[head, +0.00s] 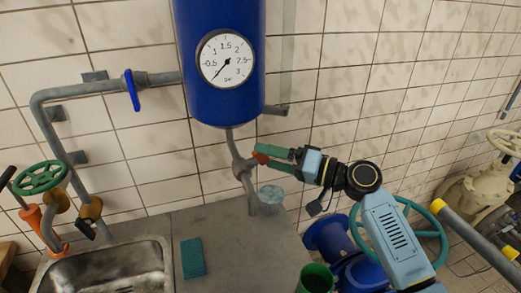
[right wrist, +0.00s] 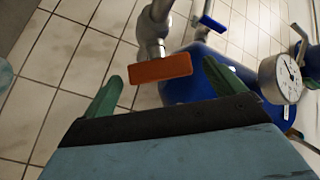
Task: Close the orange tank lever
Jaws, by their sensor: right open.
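The orange tank lever (right wrist: 160,69) shows in the right wrist view as a flat handle on a grey pipe valve (right wrist: 152,30). In the head view a small part of the orange lever (head: 261,157) shows at the valve under the blue tank (head: 225,100). My right gripper (head: 270,158) is there, its green fingers apart on either side of the lever. In the right wrist view my right gripper (right wrist: 163,82) is open, with the lever between and just beyond the fingertips. I cannot tell whether a finger touches it. My left gripper is not in view.
A pressure gauge (head: 226,58) is on the tank. A glass (head: 271,198) stands on the grey counter (head: 225,225) below the gripper. A teal sponge (head: 193,257) and a metal sink (head: 110,270) are at left. A blue-handled valve (head: 132,90) sits on the left pipe.

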